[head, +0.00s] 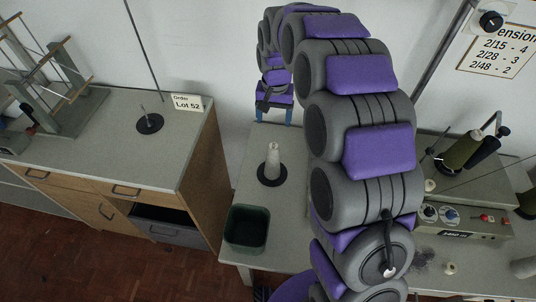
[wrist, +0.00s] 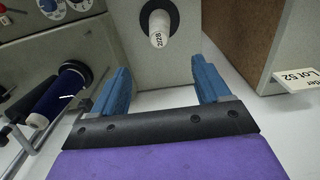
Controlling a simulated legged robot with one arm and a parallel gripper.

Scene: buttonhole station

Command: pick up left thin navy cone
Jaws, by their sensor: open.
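In the wrist view a navy cone (wrist: 57,97) with a pale end lies along the left side, on a metal holder by the machine. In the head view a slim dark cone (head: 485,152), possibly the same one, leans beside an olive cone (head: 462,152) at the right. I cannot tell whether there is a second navy cone. My gripper (head: 273,116) is open and empty beyond the bench's far edge. Its blue fingers (wrist: 160,66) point toward the bench in the wrist view, apart from the navy cone, which is left of them.
A pale cone marked 2/28 (wrist: 159,30) stands on a black disc; it also shows in the head view (head: 273,161). A dark green bin (head: 246,230) sits at the bench's left. A control box (head: 462,220) is right. A Lot 52 card (head: 186,103) stands on the left counter.

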